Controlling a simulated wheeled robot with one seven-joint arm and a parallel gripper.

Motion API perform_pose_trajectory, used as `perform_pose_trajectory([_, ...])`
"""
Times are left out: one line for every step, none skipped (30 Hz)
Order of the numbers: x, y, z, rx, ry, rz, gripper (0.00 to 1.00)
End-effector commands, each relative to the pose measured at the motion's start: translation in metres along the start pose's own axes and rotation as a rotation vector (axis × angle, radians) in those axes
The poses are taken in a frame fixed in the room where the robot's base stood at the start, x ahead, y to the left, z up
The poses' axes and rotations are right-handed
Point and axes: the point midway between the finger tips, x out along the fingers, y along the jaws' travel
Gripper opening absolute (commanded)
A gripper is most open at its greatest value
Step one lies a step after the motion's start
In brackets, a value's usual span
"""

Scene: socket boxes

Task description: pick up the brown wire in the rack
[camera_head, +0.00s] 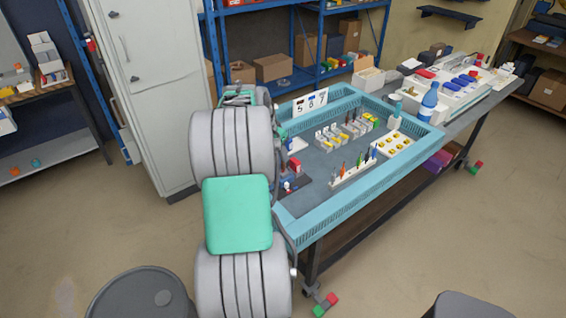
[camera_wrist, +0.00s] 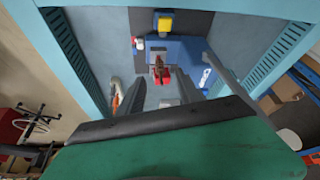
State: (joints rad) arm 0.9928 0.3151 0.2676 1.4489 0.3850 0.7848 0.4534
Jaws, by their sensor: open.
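In the head view a white rack (camera_head: 352,175) stands in the blue-rimmed tray and holds several thin upright pieces. An orange-brown one (camera_head: 344,167) among them looks like the brown wire, but it is too small to be certain. My gripper (camera_wrist: 161,92) is open in the wrist view, with nothing seen held between its dark fingers. It points down at a blue fixture (camera_wrist: 187,50) with a small brown-and-red part (camera_wrist: 160,72), apart from the rack. In the head view my arm hides most of my gripper.
The tray (camera_head: 375,187) has raised walls around it. Inside are grey boxes (camera_head: 327,140) and a white board of yellow pieces (camera_head: 394,144). A number sign (camera_head: 310,103) stands at the back, and a blue bottle (camera_head: 429,103) by the right edge.

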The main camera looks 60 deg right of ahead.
Motion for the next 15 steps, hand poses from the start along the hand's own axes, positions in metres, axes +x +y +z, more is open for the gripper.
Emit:
perform_pose_trajectory([0.008,0.005,-0.005,0.018,0.000,0.009,0.41])
perform_pose_trajectory([0.012,0.005,-0.006,0.021,0.000,0.011,0.41])
perform_pose_trajectory([0.017,0.005,-0.006,0.022,-0.001,0.012,0.41])
perform_pose_trajectory([0.021,0.005,-0.006,0.021,0.000,0.011,0.41])
perform_pose_trajectory([0.025,0.005,-0.006,0.021,0.000,0.010,0.41])
perform_pose_trajectory([0.030,0.005,-0.005,0.020,0.000,0.010,0.41])
perform_pose_trajectory([0.034,0.004,-0.005,0.020,0.000,0.010,0.41])
perform_pose_trajectory([0.037,0.004,-0.005,0.019,0.001,0.009,0.41])
perform_pose_trajectory([0.043,0.004,-0.004,0.017,-0.001,0.010,0.41])
perform_pose_trajectory([0.049,0.003,-0.004,0.017,-0.001,0.009,0.41])
perform_pose_trajectory([0.054,0.003,-0.003,0.016,-0.002,0.010,0.41])
perform_pose_trajectory([0.062,0.003,-0.003,0.017,-0.001,0.010,0.41])
perform_pose_trajectory([0.069,0.003,-0.002,0.018,-0.001,0.010,0.41])
perform_pose_trajectory([0.073,0.003,-0.003,0.018,0.000,0.009,0.41])
perform_pose_trajectory([0.077,0.002,-0.003,0.018,0.001,0.008,0.41])
